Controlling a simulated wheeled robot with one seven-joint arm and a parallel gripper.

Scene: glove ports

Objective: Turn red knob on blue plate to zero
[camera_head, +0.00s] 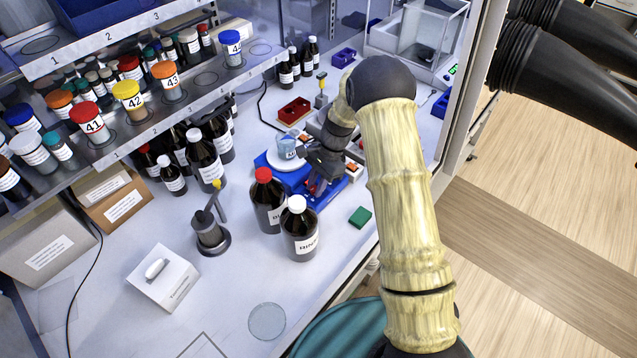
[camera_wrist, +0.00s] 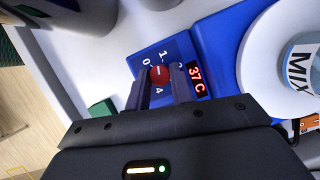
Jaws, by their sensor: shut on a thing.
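The blue plate (camera_wrist: 212,38) belongs to a device with a white round top (camera_wrist: 256,48), and it also shows in the head view (camera_head: 322,201).
A beaker labelled MIX (camera_wrist: 304,62) stands on the white top. A red-capped bottle (camera_head: 268,203) and a white-capped bottle (camera_head: 300,234) stand close in front of the device. A green block (camera_head: 360,217) lies to its right. Shelves of vials are at left.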

